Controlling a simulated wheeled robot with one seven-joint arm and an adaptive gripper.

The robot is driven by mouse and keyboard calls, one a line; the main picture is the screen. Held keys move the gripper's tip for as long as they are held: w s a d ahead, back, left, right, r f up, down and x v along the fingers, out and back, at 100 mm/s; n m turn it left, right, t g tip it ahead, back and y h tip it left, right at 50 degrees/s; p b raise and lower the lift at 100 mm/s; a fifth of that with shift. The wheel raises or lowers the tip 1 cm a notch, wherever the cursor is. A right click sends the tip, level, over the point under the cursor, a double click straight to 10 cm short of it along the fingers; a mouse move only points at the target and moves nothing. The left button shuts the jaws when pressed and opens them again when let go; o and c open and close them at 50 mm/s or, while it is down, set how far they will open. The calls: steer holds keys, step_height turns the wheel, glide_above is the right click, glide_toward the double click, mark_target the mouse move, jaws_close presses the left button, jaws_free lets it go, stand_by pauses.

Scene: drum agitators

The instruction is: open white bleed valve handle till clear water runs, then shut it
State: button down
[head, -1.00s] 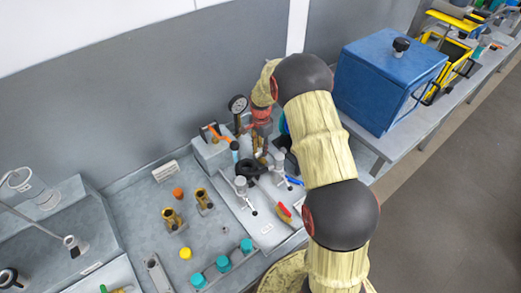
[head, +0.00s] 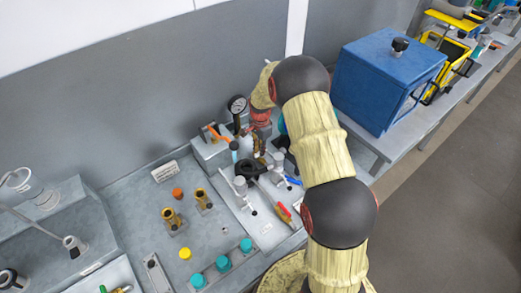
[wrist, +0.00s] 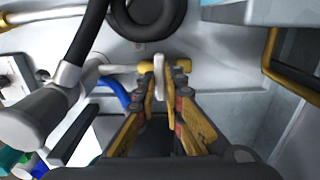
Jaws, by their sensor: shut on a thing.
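In the wrist view, the white bleed valve handle (wrist: 159,76) stands upright in front of a brass valve body (wrist: 181,66). My gripper (wrist: 161,88) is shut on the handle, with one yellow finger on each side of it. The fingers hide the lower part of the handle. In the head view, my arm covers most of that area, and the handle cannot be made out. No running water can be made out in either view.
A pressure gauge (head: 237,103) stands beside my wrist. A blue box (head: 385,80) stands right of my arm. Brass fittings (head: 171,217) and teal caps (head: 222,263) sit on the bench.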

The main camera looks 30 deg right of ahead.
steer(key=shift+n, duration=0.4)
steer(key=n, duration=0.2)
steer(key=shift+n, duration=0.4)
steer(key=n+b, duration=0.1)
steer(key=n, duration=0.3)
steer(key=shift+n, duration=0.3)
steer(key=n, duration=0.4)
steer(key=shift+n, duration=2.3)
steer(key=c, duration=1.9)
jaws_free()
steer(key=shift+r, duration=0.1)
